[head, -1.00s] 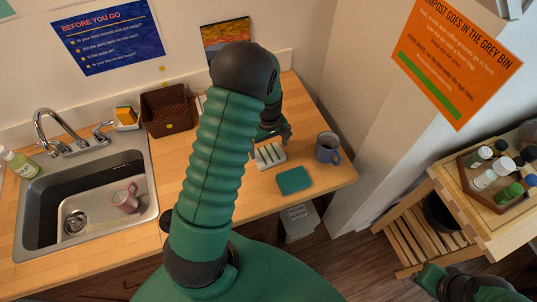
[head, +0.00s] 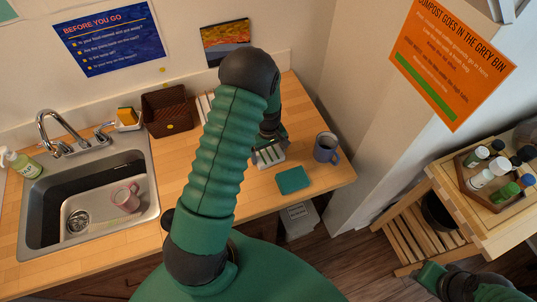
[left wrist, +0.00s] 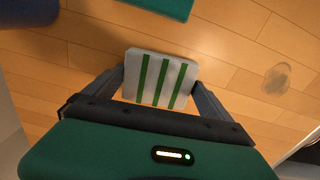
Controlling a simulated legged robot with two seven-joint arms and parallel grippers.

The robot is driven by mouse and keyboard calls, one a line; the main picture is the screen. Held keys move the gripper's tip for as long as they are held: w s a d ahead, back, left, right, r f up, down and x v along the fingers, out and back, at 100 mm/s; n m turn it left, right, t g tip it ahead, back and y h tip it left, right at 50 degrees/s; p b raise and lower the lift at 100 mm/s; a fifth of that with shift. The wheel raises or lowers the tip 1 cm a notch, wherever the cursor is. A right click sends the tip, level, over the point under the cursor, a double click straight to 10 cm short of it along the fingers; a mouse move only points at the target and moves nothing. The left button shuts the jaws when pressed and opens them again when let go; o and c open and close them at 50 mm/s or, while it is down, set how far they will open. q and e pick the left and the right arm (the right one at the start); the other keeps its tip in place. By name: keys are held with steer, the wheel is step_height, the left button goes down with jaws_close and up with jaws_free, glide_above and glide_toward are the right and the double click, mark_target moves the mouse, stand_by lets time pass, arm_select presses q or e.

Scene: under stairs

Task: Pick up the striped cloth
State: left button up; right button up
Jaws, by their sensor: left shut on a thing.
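The striped cloth (left wrist: 158,78) is a folded white block with green stripes. In the head view the cloth (head: 269,156) lies on the wooden counter, partly hidden by my left arm. My left gripper (left wrist: 160,82) is shut on the cloth, with one finger against each side in the left wrist view. In the head view my left gripper (head: 268,145) reaches down over the cloth from behind my green arm. At the bottom right of the head view is part of my right arm (head: 455,283); its fingertips do not show clearly.
A green folded cloth (head: 293,179) and a blue mug (head: 326,148) sit close by on the counter (head: 240,205). A brown basket (head: 167,110) stands at the back. The sink (head: 90,205) is at left. A wooden cart (head: 470,210) with bottles stands at right.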

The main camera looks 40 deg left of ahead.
mark_target(268, 153)
arm_select(q)
steer(key=shift+a+r+b, duration=0.1)
steer(key=shift+r+b, duration=0.25)
steer(key=shift+r, duration=0.2)
step_height(268, 153, up, 2)
steer(key=shift+w+r+b, duration=0.1)
steer(key=shift+b, duration=0.35)
steer(key=s+b, duration=0.1)
steer(key=s, duration=0.4)
steer(key=s+d+r+b, duration=0.1)
steer(key=s, duration=0.4)
steer(key=s+b, duration=0.1)
steer(key=s, duration=0.5)
steer(key=shift+s+d+r, duration=0.1)
steer(key=shift+d+r, duration=0.2)
